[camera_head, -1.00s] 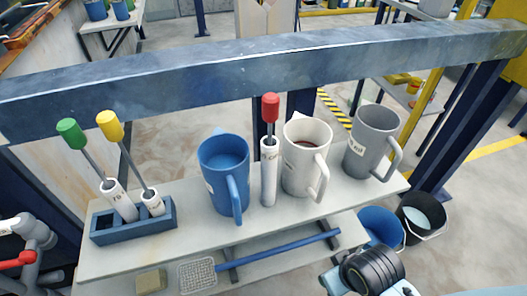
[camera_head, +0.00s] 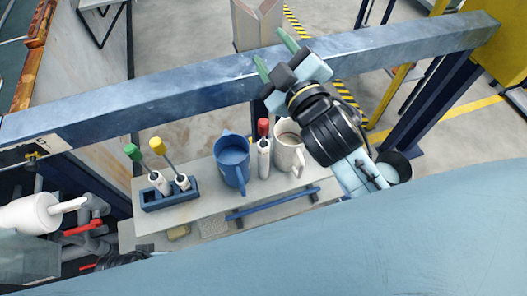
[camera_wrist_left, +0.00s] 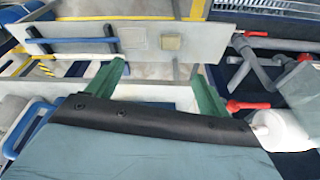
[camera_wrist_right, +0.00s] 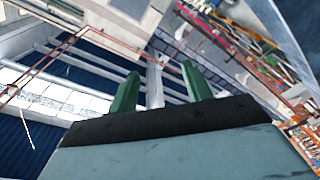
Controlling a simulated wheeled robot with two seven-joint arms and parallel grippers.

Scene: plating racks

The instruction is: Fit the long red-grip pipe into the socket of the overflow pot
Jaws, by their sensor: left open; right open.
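The red-grip pipe (camera_head: 263,128) stands upright, its red grip above a white tube (camera_head: 264,158), between the blue pot (camera_head: 231,163) and the white pot (camera_head: 287,152) on the shelf. I cannot tell whether the tube touches either pot, or which pot is the overflow pot; labels are unreadable. The grey pot is hidden behind my right arm. My right gripper (camera_head: 273,54) is open and empty, raised above the beam; its green fingers also show in the right wrist view (camera_wrist_right: 160,88). My left gripper (camera_wrist_left: 160,82) is open and empty, pointing toward the shelf.
A blue holder (camera_head: 170,195) on the shelf's left carries green-grip (camera_head: 132,152) and yellow-grip (camera_head: 157,146) tools. The blue-grey beam (camera_head: 150,110) crosses behind the shelf. A blue bar (camera_head: 272,203) lies at the front. A black bucket (camera_head: 397,165) stands at right.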

